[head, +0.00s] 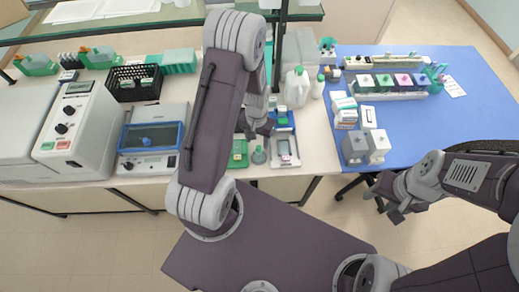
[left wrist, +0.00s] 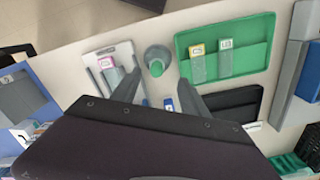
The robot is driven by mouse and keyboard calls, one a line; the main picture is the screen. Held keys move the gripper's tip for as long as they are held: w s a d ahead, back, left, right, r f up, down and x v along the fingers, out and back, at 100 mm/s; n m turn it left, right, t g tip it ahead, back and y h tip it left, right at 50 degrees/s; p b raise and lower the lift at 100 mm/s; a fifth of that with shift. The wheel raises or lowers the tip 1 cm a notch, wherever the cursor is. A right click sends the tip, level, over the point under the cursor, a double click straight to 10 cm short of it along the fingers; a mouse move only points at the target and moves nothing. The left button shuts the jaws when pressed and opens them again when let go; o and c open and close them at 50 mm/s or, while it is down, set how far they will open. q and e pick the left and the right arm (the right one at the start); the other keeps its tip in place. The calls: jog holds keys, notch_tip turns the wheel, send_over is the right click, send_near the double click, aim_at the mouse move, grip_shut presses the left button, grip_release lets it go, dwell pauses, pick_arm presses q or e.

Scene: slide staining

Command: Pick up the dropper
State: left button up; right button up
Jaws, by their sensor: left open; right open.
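A round grey holder (left wrist: 148,51) with a green-topped piece in it, which looks like the dropper (left wrist: 157,68), stands on the bench in the left wrist view. It shows small in the head view (head: 258,156), between a green tray and a white tray. My left gripper (left wrist: 158,82) is open and empty, its two fingers spread on either side below the holder in that view. In the head view my left gripper (head: 258,127) is just behind the holder, partly hidden by my arm. My right gripper (head: 392,197) is open and empty, in front of the blue table.
The green tray (left wrist: 260,29) holds two labelled slides; the white tray (left wrist: 125,48) holds a pink-labelled slide. A blue-lidded device (head: 150,137) stands left on the bench. White bottles (head: 296,88) stand behind. Boxes and a staining rack (head: 390,95) stand on the blue table (head: 460,115).

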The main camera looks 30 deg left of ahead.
aim_at(259, 146)
pick_arm(q)
jog(key=f, duration=0.1)
jog(key=f+p, duration=0.1)
jog(key=f, duration=0.2)
jog(key=shift+d+f+p, duration=0.3)
jog(key=shift+f+p, duration=0.1)
jog(key=shift+f, duration=0.25)
grip_shut()
